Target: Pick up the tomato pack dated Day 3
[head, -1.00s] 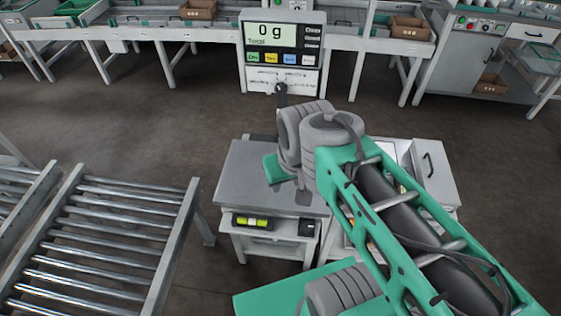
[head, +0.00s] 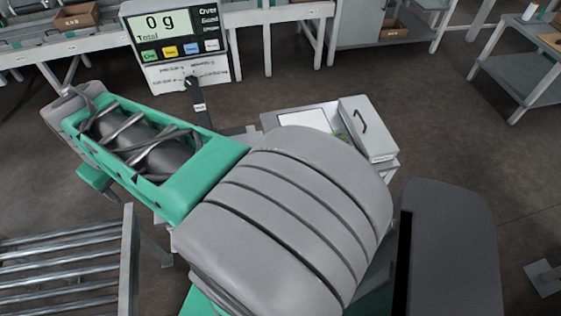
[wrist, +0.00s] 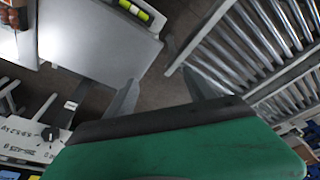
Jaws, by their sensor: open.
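No pack with a readable Day 3 date shows in either view. My gripper (wrist: 161,76) is open and empty in the wrist view, its two fingers apart above the floor between the grey scale plate (wrist: 85,45) and a roller conveyor. Small reddish items (wrist: 15,17) show at the wrist view's top left corner, too cut off to identify. In the head view, my arm covers most of the weighing stand.
The scale display (head: 175,37) reads 0 g. A roller conveyor (head: 65,262) stands at the lower left; it also fills the wrist view's right side (wrist: 262,50). A yellow-green spirit level (wrist: 135,11) lies beside the plate. Benches line the back.

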